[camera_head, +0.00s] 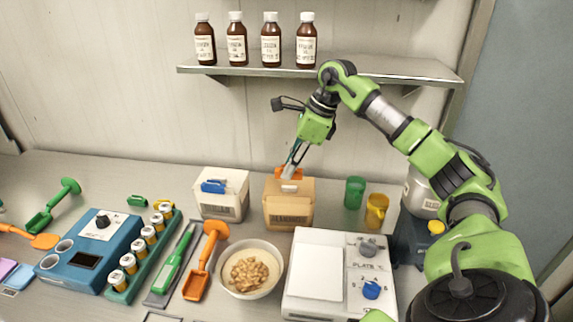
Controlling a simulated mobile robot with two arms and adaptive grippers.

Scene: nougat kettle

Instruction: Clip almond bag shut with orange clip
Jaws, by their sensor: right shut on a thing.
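The orange clip (285,173) is at the top edge of the bag. My right gripper (294,164) reaches down from above and is shut on the orange clip. The fingers partly hide the clip, so I cannot tell whether it grips the bag's fold or only touches it. My left gripper is not in view.
A white bag with a blue clip (214,187) stands just left. In front are a bowl of nuts (250,270), an orange scoop (205,262) and a white hot plate (318,270). Green (354,192) and yellow (376,210) cups stand right. A bottle shelf (230,70) hangs above.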

